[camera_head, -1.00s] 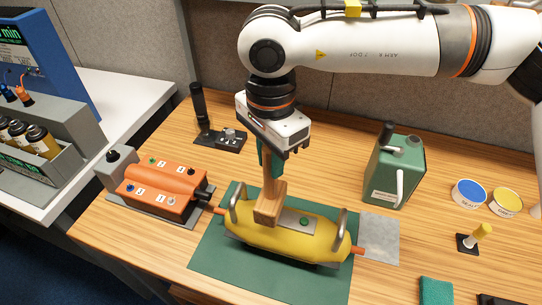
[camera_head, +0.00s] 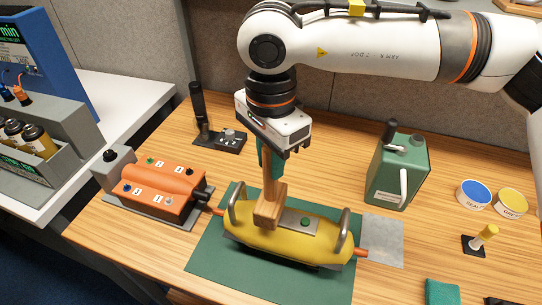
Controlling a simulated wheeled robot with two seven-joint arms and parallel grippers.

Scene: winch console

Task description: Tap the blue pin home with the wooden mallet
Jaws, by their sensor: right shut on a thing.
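My right gripper (camera_head: 271,148) is shut on the green-gripped upper handle of the wooden mallet (camera_head: 270,207). The mallet hangs head down over the left part of the yellow housing (camera_head: 285,240), which has two metal handles. I cannot tell whether the head touches the housing. A plate with a green round pin (camera_head: 305,222) shows just right of the mallet head. No blue pin shows on the housing; the head hides part of its top. A small blue knob (camera_head: 127,188) shows on the orange box (camera_head: 160,185) at left. My left gripper is not in view.
The housing lies on a green mat (camera_head: 210,260). A green can (camera_head: 398,170) stands behind right, with blue and yellow tins (camera_head: 474,194) farther right. A black joystick unit (camera_head: 220,138) stands behind left.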

